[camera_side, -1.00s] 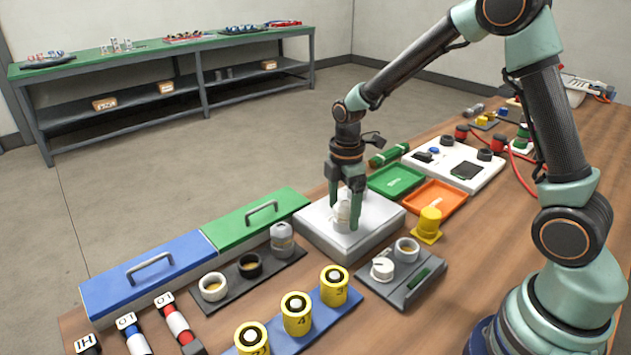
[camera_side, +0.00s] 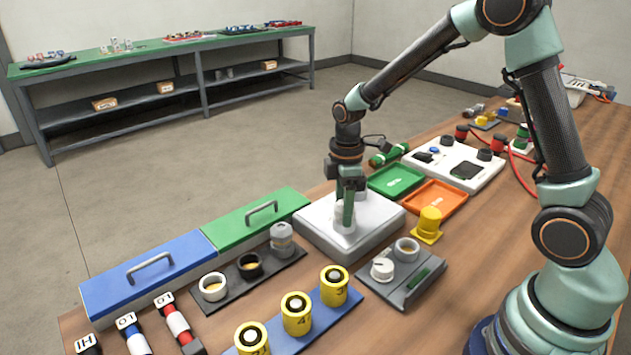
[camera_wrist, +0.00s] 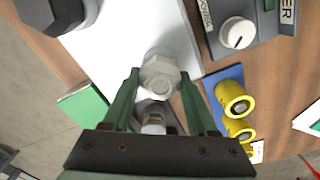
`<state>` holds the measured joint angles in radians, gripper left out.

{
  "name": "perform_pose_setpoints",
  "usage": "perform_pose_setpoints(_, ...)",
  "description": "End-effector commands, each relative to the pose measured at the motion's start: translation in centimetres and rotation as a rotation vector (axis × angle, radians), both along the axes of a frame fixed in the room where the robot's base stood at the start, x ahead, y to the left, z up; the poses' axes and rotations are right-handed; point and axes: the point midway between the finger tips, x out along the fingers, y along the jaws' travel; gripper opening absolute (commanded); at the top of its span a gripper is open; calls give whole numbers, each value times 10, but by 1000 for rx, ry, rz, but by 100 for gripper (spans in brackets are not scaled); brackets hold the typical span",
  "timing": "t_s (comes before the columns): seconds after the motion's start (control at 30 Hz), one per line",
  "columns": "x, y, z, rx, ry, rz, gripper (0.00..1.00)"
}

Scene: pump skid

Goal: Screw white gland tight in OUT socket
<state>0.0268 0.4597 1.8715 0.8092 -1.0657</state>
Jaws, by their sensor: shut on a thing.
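The white gland (camera_wrist: 160,77) is a pale hex-headed piece between my two fingertips in the wrist view. My gripper (camera_wrist: 160,80) is shut on it, one finger on each side. In the side view my gripper (camera_side: 347,212) points straight down over the white block (camera_side: 377,221). The gland (camera_side: 344,220) shows low at the fingertips, close to the block's top and upright as far as I can tell. The socket beneath it is hidden, and no OUT label can be read. Whether the gland's thread is fully seated cannot be seen.
A green lidded box (camera_side: 255,222) and a dark rack (camera_side: 233,281) with several fittings stand left of the block. A grey stand (camera_side: 404,283) with a white knob is in front. Green (camera_side: 396,181) and orange (camera_side: 436,197) trays and a yellow part (camera_side: 429,222) are at right.

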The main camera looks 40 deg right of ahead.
Motion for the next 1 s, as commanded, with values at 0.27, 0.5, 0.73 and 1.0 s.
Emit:
perform_pose_setpoints(0.27, -1, 0, 0, 0, 1, -155, 5)
perform_pose_setpoints(0.5, -1, 1, 0, 0, 3, -412, 5)
perform_pose_setpoints(0.73, -1, 1, 0, 0, 5, -465, 5)
perform_pose_setpoints(1.0, -1, 1, 0, -1, 4, -463, 93)
